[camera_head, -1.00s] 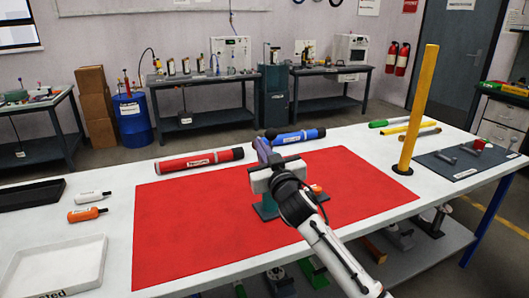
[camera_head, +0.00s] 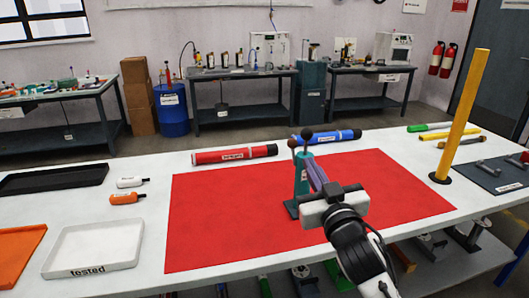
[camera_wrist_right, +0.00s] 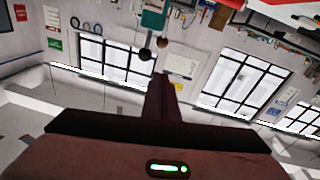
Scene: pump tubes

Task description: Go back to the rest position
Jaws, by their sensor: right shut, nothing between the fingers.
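My right gripper (camera_head: 316,176) is shut and empty, held above the red mat (camera_head: 240,215) near its middle. It stands just in front of and beside a teal stand (camera_head: 301,180) with dark ball-tipped levers, and partly covers it. Whether they touch I cannot tell. In the right wrist view the shut fingers (camera_wrist_right: 163,92) point toward the room, with the dark balls (camera_wrist_right: 146,53) just beyond them. My left gripper is not in view.
A red tube (camera_head: 235,154) and a blue tube (camera_head: 325,137) lie behind the mat. A yellow post (camera_head: 465,115) stands at right. A white tray (camera_head: 95,245), an orange tray (camera_head: 15,255), a black tray (camera_head: 50,180) and two small bottles lie left. The mat's left part is clear.

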